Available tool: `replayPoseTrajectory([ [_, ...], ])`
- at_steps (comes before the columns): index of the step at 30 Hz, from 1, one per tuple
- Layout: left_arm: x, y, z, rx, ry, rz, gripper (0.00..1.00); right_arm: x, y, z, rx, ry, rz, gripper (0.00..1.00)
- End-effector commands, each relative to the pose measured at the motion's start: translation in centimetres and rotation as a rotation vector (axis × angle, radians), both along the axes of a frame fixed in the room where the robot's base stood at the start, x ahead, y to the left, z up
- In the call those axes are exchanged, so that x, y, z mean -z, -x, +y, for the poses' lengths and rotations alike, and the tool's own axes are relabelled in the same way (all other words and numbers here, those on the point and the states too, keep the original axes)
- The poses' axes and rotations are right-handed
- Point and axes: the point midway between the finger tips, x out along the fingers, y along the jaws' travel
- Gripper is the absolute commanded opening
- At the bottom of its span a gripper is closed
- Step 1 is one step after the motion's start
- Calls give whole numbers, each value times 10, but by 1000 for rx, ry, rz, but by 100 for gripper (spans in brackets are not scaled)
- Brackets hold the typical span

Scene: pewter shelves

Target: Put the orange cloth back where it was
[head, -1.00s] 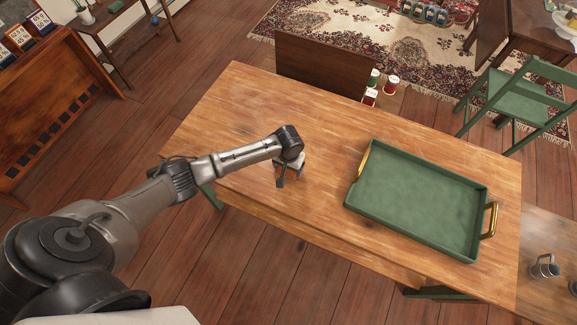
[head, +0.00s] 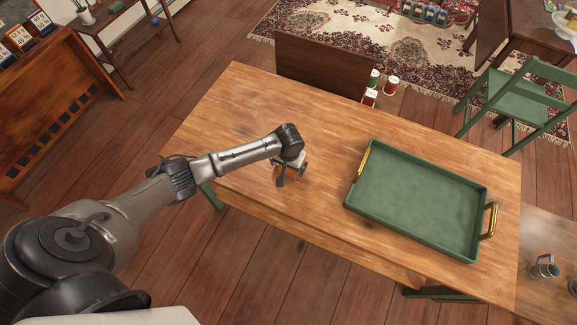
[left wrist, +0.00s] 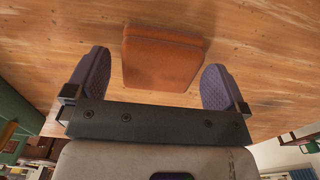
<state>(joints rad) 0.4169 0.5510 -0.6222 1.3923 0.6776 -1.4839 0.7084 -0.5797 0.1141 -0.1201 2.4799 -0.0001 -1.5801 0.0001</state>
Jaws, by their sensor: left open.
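The orange cloth (left wrist: 163,58) shows in the left wrist view as a folded block on the wooden table. In the head view it is mostly hidden under my left gripper, with a little orange (head: 290,174) showing. My left gripper (left wrist: 158,85) is open, with one dark finger on each side of the cloth and a gap to each. In the head view my left gripper (head: 289,176) is low over the table, left of the green tray. I cannot tell whether the fingertips touch the table. My right gripper is not in view.
The empty green tray (head: 349,207) with gold handles stands on the right part of the wooden table (head: 235,110). Several small cans (head: 391,82) stand beyond the table's far edge. A green chair (head: 505,95) stands at the upper right. The table's left part is clear.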

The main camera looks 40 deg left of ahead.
Motion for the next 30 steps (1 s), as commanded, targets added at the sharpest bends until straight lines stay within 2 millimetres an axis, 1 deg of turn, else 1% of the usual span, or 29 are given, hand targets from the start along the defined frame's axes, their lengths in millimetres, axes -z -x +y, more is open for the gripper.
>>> replayPoseTrajectory([
  [1,-11,-1,0,1,1,-4,100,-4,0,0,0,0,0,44],
  [6,-44,-1,1,0,-1,-5,100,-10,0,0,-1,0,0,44],
  [12,-78,-1,0,0,0,-2,100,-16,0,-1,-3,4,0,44],
  [15,-91,-1,1,-1,-1,-2,100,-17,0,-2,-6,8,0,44],
  [19,-103,-1,0,-1,-1,-2,100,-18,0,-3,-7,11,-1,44],
  [24,-109,-1,0,-1,0,-1,100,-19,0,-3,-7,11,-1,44],
  [28,-107,3,-4,11,4,-2,100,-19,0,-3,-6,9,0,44],
  [30,-101,12,-14,46,13,-8,100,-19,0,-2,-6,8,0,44],
])
